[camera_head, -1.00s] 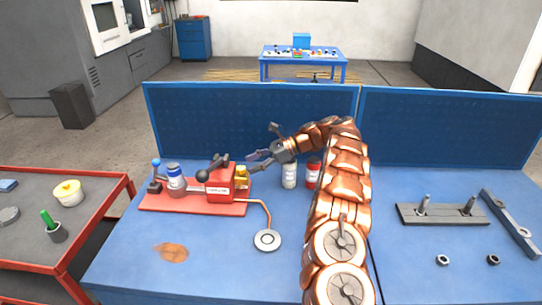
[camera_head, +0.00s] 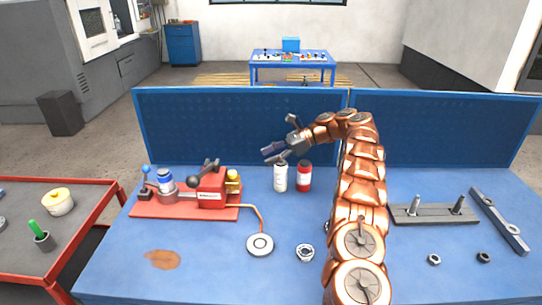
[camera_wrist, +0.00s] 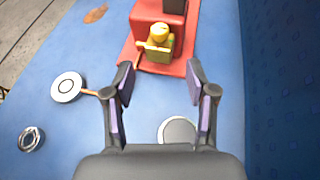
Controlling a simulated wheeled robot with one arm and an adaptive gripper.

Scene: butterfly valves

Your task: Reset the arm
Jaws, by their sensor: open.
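My gripper (camera_head: 275,153) is open and empty in the head view, above the blue table near the back panel. It is above and to the right of the red valve block (camera_head: 211,190) with its black handle and yellow fitting (camera_head: 233,181). In the wrist view the two fingers (camera_wrist: 160,92) are spread apart with nothing between them. The yellow fitting also shows in the wrist view (camera_wrist: 157,42), beyond the fingertips. My copper-coloured arm rises from the front and bends left at the top.
A white bottle (camera_head: 280,178) and a red bottle (camera_head: 304,177) stand below my gripper. A round white disc (camera_head: 260,244) and a metal ring (camera_head: 305,253) lie at the front. A dark rail with pegs (camera_head: 433,210) is on the right. The blue back panel (camera_head: 240,127) stands close behind.

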